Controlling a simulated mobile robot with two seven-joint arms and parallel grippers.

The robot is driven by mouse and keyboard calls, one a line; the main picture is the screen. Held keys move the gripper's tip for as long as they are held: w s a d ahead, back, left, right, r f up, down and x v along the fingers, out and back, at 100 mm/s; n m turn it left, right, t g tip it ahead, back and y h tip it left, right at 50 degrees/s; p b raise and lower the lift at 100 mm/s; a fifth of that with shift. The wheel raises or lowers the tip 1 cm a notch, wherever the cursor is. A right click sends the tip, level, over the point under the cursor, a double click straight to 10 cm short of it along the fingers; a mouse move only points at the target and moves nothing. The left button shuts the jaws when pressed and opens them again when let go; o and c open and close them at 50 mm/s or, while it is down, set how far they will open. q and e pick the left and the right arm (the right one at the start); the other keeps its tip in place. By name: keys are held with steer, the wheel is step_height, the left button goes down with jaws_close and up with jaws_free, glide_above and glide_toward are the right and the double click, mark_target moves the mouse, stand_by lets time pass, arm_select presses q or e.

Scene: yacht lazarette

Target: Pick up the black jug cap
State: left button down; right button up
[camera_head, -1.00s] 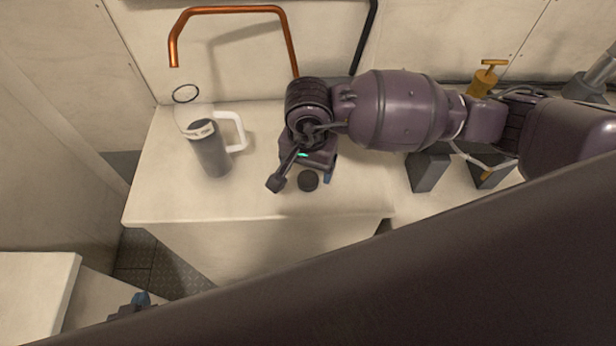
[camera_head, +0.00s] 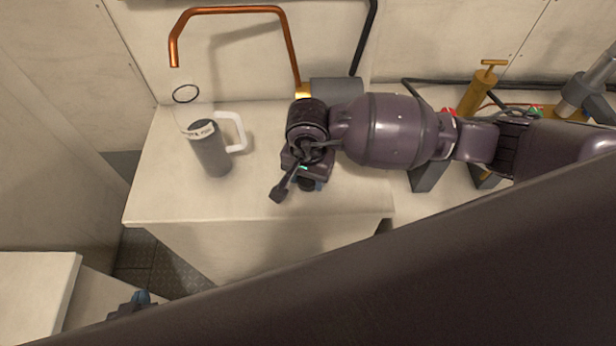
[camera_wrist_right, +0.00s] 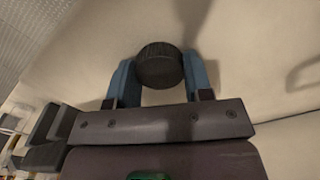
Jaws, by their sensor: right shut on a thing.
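The black jug cap (camera_wrist_right: 160,65) is a round, ridged disc between the two blue fingers of my right gripper (camera_wrist_right: 159,80) in the right wrist view. The right gripper is shut on it, close over the pale counter. In the head view the cap (camera_head: 307,185) is mostly hidden under my right gripper (camera_head: 310,182). A dark jug (camera_head: 211,150) with a white handle and clear upper part stands upright to the left of the gripper. A small part of my left gripper (camera_head: 140,299) shows at the lower left; its fingers cannot be made out.
The pale counter (camera_head: 160,200) is clear in front of the jug. A copper pipe (camera_head: 230,10) rises behind it. A yellow hand pump (camera_head: 480,90) and grey blocks stand at the right. A dark arm link of mine covers the lower right.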

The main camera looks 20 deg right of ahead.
steer(key=shift+r, duration=0.1)
step_height(320, 180, up, 20)
stand_by(0.7)
steer(key=shift+p, duration=0.3)
